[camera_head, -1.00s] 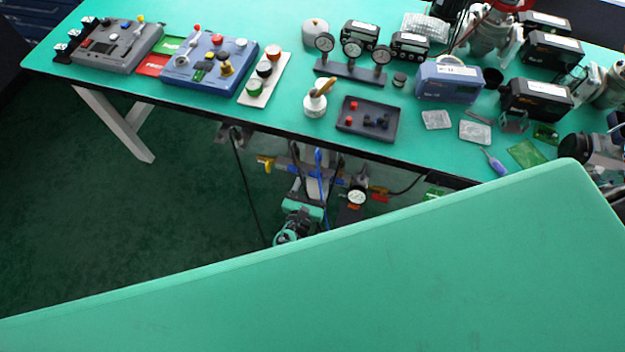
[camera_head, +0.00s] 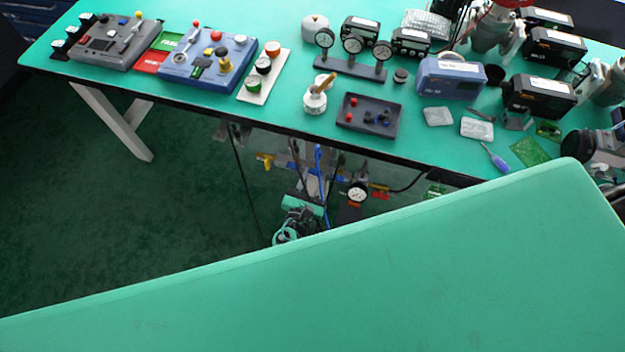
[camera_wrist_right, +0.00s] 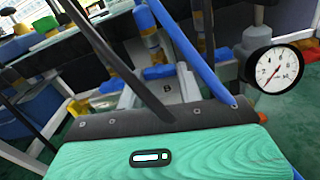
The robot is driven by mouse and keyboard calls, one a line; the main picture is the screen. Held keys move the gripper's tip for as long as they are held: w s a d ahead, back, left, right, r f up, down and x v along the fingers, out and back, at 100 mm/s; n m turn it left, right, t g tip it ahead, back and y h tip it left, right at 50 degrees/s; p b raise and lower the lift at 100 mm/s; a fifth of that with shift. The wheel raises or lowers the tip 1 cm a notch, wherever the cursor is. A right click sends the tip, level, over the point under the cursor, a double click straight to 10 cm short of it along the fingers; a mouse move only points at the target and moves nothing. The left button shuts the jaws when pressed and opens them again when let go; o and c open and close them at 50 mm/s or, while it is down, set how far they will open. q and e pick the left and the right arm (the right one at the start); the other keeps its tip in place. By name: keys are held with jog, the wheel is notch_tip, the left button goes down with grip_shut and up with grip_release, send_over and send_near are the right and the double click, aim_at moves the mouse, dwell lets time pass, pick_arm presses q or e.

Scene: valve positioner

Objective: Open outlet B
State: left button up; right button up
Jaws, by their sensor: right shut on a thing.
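My right gripper (camera_head: 301,206) is under the far bench, at the valve pipework, and looks small in the head view. In the right wrist view its teal body fills the bottom, and its fingertips are hidden. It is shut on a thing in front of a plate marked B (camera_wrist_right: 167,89). A round white gauge (camera_head: 357,195) is to the right, also in the right wrist view (camera_wrist_right: 276,70). My left gripper is out of view.
A blue hose (camera_wrist_right: 190,50) and black cables cross close in front of the pipework. A yellow handle (camera_head: 265,162) is at its left, a red one (camera_head: 380,192) at its right. The green bench (camera_head: 300,115) above carries control boxes and instruments. A large green surface (camera_head: 380,270) fills the foreground.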

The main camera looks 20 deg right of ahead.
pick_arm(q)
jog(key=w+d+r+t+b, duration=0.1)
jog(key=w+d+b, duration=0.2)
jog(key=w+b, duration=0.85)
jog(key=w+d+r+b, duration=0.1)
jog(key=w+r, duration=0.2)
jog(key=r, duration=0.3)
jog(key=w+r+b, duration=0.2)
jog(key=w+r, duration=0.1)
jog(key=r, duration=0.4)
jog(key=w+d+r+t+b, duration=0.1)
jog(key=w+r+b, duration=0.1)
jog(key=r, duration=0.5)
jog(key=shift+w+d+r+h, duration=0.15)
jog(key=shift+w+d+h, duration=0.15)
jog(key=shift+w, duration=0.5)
pick_arm(e)
jog(key=shift+m, duration=8.3)
jog(key=o, duration=1)
